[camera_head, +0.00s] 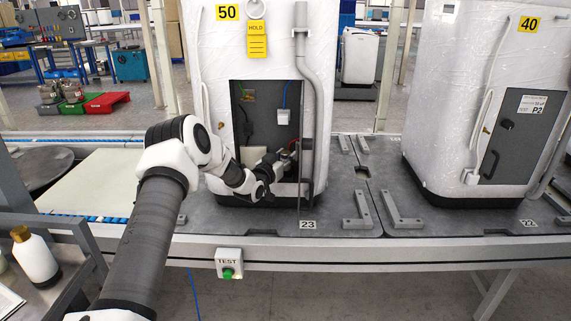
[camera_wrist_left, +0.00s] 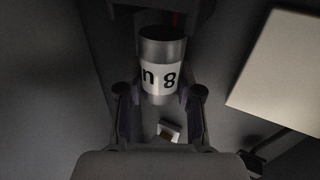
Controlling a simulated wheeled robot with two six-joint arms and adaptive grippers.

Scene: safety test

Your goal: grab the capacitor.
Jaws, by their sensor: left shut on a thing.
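The capacitor (camera_wrist_left: 161,52) is a silver metal can with a white band marked with dark characters, seen in the left wrist view. My left gripper (camera_wrist_left: 160,92) is shut on it, with one finger on each side. In the head view my left gripper (camera_head: 284,159) reaches into the open lower compartment (camera_head: 262,112) of the white wrapped unit marked 50 (camera_head: 212,60). The capacitor is too small and hidden to make out clearly in the head view. My right gripper is not in view.
A grey pipe (camera_head: 307,110) runs down the right side of the opening. A white box (camera_head: 283,117) is mounted inside the compartment. A second wrapped unit, marked 40 (camera_head: 460,90), stands to the right. A green TEST button (camera_head: 228,272) sits on the conveyor's front edge.

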